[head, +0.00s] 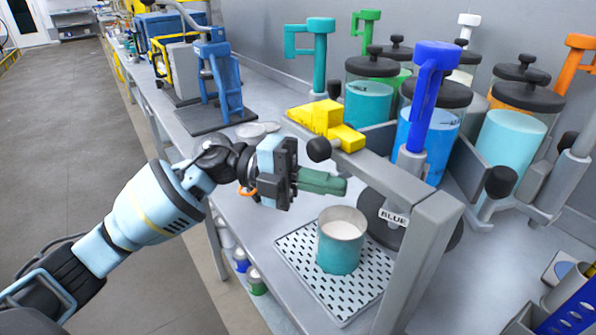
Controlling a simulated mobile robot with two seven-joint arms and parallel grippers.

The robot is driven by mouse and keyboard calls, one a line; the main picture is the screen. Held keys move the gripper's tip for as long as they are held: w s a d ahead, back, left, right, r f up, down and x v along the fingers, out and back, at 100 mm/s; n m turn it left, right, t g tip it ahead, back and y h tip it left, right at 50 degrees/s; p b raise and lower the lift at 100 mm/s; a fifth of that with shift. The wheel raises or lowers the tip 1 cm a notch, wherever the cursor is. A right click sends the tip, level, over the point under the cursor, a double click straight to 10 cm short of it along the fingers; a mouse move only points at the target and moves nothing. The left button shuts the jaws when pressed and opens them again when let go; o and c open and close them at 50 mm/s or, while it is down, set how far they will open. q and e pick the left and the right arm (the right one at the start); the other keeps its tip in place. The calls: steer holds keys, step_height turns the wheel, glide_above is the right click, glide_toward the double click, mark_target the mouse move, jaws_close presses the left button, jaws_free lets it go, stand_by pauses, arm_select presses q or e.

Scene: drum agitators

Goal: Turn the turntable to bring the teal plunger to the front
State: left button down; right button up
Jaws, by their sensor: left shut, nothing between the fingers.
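The teal plunger (320,55) stands upright at the back left of the jar group, with its T-shaped handle up.
A teal cup (338,252) with pale contents stands on a perforated tray (305,262) below my gripper. A grey frame (425,225) rises right of it. A yellow block (327,120) sits behind. A blue press (222,80) stands at the far left.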

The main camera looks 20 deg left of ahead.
arm_select(q)
steer(key=d+p, duration=0.1)
steer(key=d, duration=0.4)
steer(key=shift+d, duration=0.4)
